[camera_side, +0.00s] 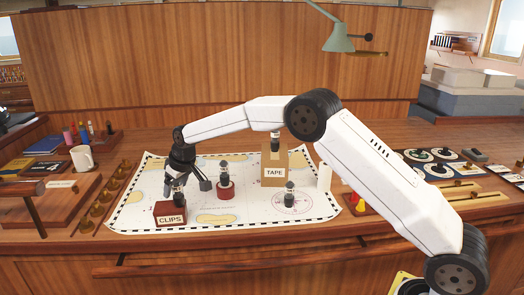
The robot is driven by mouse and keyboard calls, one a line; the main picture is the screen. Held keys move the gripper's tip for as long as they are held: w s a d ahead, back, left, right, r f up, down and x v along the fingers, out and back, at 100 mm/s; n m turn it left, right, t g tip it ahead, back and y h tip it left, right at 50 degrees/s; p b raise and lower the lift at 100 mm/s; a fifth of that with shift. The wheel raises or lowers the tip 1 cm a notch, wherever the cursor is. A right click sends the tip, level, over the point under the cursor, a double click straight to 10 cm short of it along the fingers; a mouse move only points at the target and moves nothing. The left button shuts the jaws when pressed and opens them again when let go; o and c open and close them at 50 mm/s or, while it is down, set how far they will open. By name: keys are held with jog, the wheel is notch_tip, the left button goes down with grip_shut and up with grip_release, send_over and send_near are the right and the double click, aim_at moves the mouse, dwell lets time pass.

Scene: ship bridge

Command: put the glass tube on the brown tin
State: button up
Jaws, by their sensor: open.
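My gripper (187,187) is open and points down over the left part of a white chart. A small glass tube with a dark lower part (178,198) stands on a reddish-brown tin labelled CLIPS (171,214), between or just in front of my fingers; I cannot tell which. Similar tubes stand on a round red tin (225,192), on the bare chart (this tube (289,196)), and on a tan box labelled TAPE (274,173) (this tube (275,143)). Which tube or tin the task names is not clear from their looks.
The chart (150,180) covers the middle of the wooden desk. A white cylinder (324,177) stands right of the TAPE box. A white mug (82,158) and a row of brass pieces (104,200) are at left. A green lamp (339,38) hangs above.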

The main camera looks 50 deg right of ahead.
jog(key=a+v, duration=0.1)
jog(key=v, duration=1)
jog(key=shift+d+r, duration=0.25)
jog(key=shift+d, duration=0.25)
jog(key=shift+s, duration=0.2)
jog(key=s+d+f, duration=0.1)
jog(key=s+f, duration=0.3)
jog(key=s, duration=0.7)
jog(key=s+d+f+m+g, duration=0.1)
jog(key=s+f, duration=0.4)
jog(key=s, duration=0.5)
jog(key=s+d+f+m+h, duration=0.1)
jog(key=s+f, duration=0.3)
jog(key=s, duration=0.7)
jog(key=shift+s+d+f+g, duration=0.35)
jog(key=shift+d+g, duration=0.05)
